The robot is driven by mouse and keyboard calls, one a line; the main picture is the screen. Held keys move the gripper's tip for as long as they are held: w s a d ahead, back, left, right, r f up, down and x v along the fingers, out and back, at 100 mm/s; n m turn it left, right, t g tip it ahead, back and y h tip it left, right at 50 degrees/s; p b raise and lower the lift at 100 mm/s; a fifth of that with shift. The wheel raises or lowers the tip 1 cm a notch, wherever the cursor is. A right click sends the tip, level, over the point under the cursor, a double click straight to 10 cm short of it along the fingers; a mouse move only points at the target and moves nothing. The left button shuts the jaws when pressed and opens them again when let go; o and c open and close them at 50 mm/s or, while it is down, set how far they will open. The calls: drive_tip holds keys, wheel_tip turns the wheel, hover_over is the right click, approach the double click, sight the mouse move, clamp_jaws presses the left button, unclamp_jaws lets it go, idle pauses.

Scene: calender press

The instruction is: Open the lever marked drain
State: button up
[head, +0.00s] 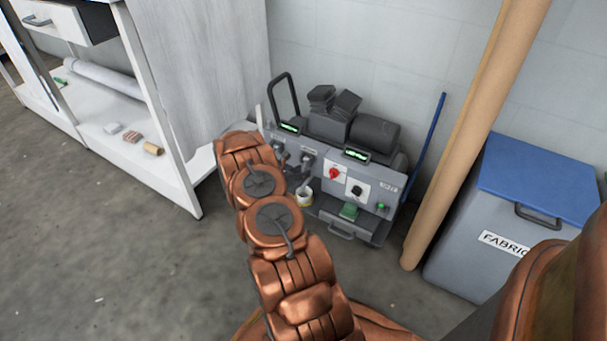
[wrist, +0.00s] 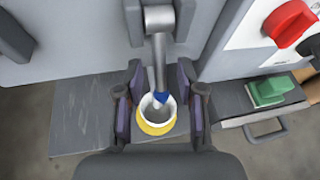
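In the wrist view a grey metal lever (wrist: 160,62) hangs down from a grey bracket on the machine's front, with a blue tip (wrist: 161,98). My gripper (wrist: 160,100) is open, with one finger on each side of the lever's lower end and a gap on both sides. A white cup with a yellow base (wrist: 155,116) stands below the lever tip; it also shows in the head view (head: 304,198). The grey calender press (head: 330,150) stands against the wall. No drain marking is readable. My arm hides most of my gripper in the head view.
A red knob (wrist: 289,22) and a green block (wrist: 268,91) are to the lever's right. A white shelf (head: 160,160) stands left of the press. A cardboard tube (head: 470,140) and a blue-lidded bin (head: 535,185) stand to the right. The floor in front is clear.

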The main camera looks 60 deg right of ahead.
drive_tip(key=shift+x, duration=0.85)
clamp_jaws()
